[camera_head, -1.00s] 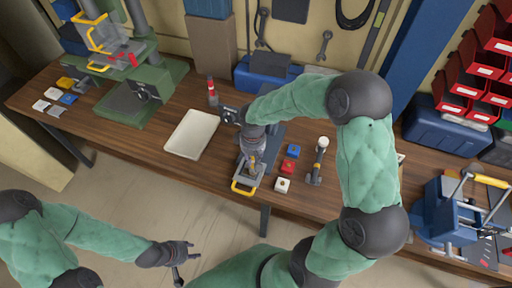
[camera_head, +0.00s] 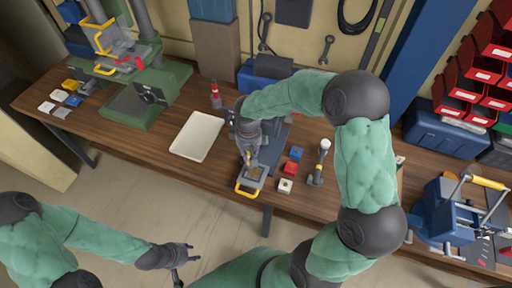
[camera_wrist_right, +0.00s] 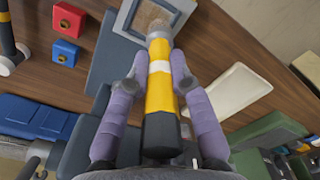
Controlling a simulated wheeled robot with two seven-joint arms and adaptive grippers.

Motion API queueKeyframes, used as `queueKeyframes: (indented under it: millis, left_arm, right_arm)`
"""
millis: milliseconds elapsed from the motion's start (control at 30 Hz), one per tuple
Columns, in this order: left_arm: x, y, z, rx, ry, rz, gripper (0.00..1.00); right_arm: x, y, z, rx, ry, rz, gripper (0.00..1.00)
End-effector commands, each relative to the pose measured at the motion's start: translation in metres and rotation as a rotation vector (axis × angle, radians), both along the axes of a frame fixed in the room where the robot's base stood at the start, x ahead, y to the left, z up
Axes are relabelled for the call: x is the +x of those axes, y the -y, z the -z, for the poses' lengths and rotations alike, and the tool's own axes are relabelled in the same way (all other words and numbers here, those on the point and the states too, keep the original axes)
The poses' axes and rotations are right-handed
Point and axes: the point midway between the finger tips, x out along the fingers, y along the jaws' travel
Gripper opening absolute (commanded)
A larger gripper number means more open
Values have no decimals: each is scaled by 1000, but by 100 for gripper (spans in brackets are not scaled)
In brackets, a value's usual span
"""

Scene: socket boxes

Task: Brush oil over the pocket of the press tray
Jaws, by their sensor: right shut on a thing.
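The press tray (camera_head: 262,182) lies at the front edge of the bench, with a yellow handle facing the front. Its pale-rimmed frame and brown pocket (camera_wrist_right: 149,14) show at the top of the right wrist view. My right gripper (camera_head: 250,152) is over the tray, shut on the yellow brush (camera_wrist_right: 161,92), which has a white band and a dark end. The brush head (camera_wrist_right: 159,34) is over the pocket's edge; I cannot tell whether it touches. Oil on the pocket cannot be made out. My left gripper (camera_head: 184,262) appears open and empty, off the bench's front.
A white shallow tray (camera_head: 197,136) lies to the left, with a red-topped bottle (camera_head: 215,94) behind it. Blue (camera_head: 296,153), red (camera_head: 291,168) and white (camera_head: 285,186) blocks and an upright-handled tool (camera_head: 319,162) stand to the right. A green press (camera_head: 135,105) stands far left.

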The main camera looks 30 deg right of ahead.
Motion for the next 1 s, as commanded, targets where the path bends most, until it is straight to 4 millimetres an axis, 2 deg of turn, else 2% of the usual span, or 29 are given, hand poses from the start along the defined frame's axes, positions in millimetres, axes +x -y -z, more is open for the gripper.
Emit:
queueKeyframes:
  millis: [33, 400, 1000]
  left_arm:
    - [0, 0, -6, 0, -1, 0, 40]
    - [0, 0, -27, 0, -1, -1, 40]
    - [0, 0, -27, 0, -1, -1, 40]
  right_arm:
    - [1, 0, -8, 0, 1, -1, 0]
    - [7, -1, -38, -1, 1, -1, 0]
    - [7, -1, -39, 0, 0, 0, 0]
